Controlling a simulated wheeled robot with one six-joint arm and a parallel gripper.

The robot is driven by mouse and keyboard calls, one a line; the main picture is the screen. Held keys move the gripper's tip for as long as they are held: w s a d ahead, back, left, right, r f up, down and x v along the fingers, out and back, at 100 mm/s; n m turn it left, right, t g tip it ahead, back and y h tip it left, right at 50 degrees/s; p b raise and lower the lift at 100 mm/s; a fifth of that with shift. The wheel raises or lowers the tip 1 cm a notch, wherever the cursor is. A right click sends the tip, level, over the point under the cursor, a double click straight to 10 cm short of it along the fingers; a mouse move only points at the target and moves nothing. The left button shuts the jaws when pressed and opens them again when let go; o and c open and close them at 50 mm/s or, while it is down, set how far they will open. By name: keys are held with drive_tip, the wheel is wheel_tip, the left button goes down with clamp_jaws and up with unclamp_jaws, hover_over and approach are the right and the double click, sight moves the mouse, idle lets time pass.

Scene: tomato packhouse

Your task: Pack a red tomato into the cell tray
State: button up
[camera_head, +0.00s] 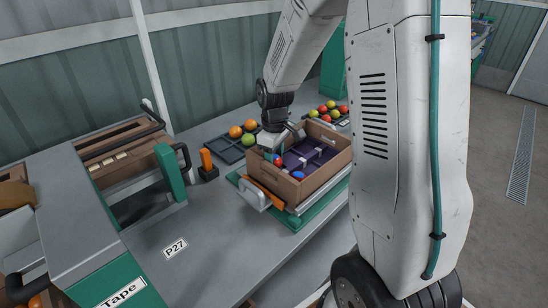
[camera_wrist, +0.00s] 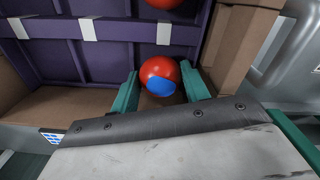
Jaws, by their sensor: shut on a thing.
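My gripper (camera_head: 272,154) reaches down into the near left part of an open cardboard box (camera_head: 330,185). In the wrist view its two teal fingers are shut on a red tomato (camera_wrist: 155,68) with a blue patch. The held tomato also shows in the head view (camera_head: 278,160). A purple cell tray (camera_wrist: 112,62) with white clips lies inside the box; it shows in the head view too (camera_head: 312,152). The held tomato is close to a tray wall and a box wall; I cannot tell whether it touches the tray floor. Another red tomato (camera_wrist: 165,3) shows at the top edge of the wrist view.
Dark trays behind the box hold orange and green tomatoes (camera_head: 236,131) and red, green and yellow ones (camera_head: 331,106). An orange-handled device (camera_head: 207,160) stands left. The bench (camera_head: 215,225) in front is clear.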

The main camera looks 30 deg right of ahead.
drive_tip(key=o, duration=0.8)
drive_tip(key=c, duration=0.3)
drive_tip(key=shift+r, duration=3)
